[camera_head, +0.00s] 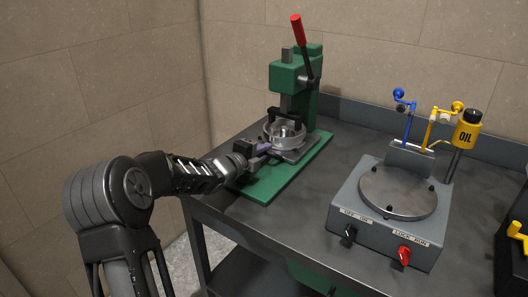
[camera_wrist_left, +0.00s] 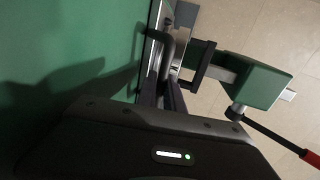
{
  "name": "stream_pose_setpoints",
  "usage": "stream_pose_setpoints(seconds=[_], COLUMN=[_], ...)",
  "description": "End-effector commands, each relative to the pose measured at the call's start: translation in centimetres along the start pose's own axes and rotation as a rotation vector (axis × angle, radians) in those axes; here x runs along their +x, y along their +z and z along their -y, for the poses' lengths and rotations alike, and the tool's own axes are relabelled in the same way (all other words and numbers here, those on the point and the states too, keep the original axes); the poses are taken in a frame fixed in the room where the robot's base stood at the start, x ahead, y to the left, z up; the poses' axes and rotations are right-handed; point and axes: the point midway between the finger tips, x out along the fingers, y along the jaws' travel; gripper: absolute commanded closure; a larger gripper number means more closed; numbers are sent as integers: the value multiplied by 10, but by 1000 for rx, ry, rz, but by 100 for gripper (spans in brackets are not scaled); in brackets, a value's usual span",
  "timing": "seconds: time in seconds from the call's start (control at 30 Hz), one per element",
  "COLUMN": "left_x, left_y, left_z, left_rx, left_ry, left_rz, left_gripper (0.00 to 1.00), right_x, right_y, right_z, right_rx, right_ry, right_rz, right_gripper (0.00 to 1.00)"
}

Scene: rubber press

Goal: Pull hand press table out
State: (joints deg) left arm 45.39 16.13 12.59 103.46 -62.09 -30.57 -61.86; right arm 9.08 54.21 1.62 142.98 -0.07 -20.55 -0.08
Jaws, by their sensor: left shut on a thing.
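The green hand press (camera_head: 288,78) stands at the back left of the workbench, its red-tipped lever (camera_head: 299,33) pointing up. Its table is a grey metal plate (camera_head: 300,153) on the long green base, with a round silver dish (camera_head: 284,133) on top under the press head. My left gripper (camera_head: 262,149) reaches in from the left at the table's near side. In the left wrist view, my left gripper (camera_wrist_left: 168,95) is shut on the bent grey table handle (camera_wrist_left: 167,52). The exact contact is partly hidden. My right gripper is not in view.
A grey box with a round plate (camera_head: 398,190), switches and labels stands to the right. Blue and yellow levers and a yellow oil bottle (camera_head: 466,132) are behind it. Walls close the left and back.

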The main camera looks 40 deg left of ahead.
Motion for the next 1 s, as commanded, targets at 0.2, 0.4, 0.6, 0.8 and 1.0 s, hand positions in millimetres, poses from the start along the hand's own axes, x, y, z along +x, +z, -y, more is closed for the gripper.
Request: stream_pose_setpoints(seconds=[0.2,0.4,0.6,0.8,1.0], left_x=[0,0,-8,-32,-72], left_y=[0,0,0,1,1], left_z=[-1,-1,-3,-9,-18], left_rx=[0,0,1,1,0], left_ry=[2,2,3,4,4], left_rz=[0,0,1,3,4], left_gripper=[100,100,100,100,100], right_x=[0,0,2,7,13], right_y=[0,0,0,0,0], right_z=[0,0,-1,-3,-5], right_rx=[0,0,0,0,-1], right_ry=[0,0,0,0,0], right_rz=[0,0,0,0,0], right_gripper=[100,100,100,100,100])
